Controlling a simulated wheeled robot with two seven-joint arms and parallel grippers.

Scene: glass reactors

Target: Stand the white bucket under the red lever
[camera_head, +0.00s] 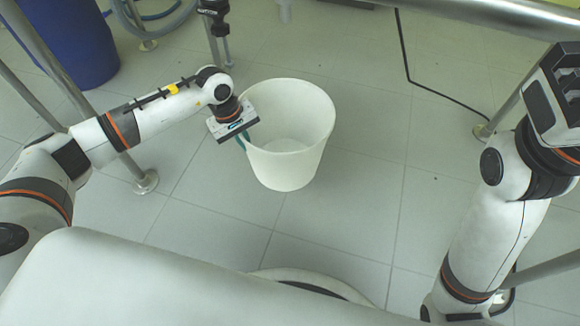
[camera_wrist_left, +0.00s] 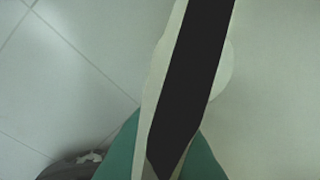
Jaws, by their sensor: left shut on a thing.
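The white bucket (camera_head: 290,140) is upright in the middle of the head view, with its open top facing up and nothing seen inside. My left gripper (camera_head: 243,140) is shut on the left side of its rim, with its green fingers at the wall. In the left wrist view the bucket's pale wall (camera_wrist_left: 275,110) fills the right side, and the green fingers show at the bottom. I cannot tell whether the bucket's base touches the floor. My right gripper (camera_head: 556,95) is raised at the right edge, away from the bucket; its fingers are not clear. No red lever is in view.
A blue barrel (camera_head: 70,40) stands at the upper left, near a coiled hose (camera_head: 150,20). Metal frame legs with round feet (camera_head: 146,181) stand left and right. A metal rail (camera_head: 490,12) crosses the top right. A black cable (camera_head: 425,85) lies behind. Tiled floor (camera_head: 350,215) around the bucket is clear.

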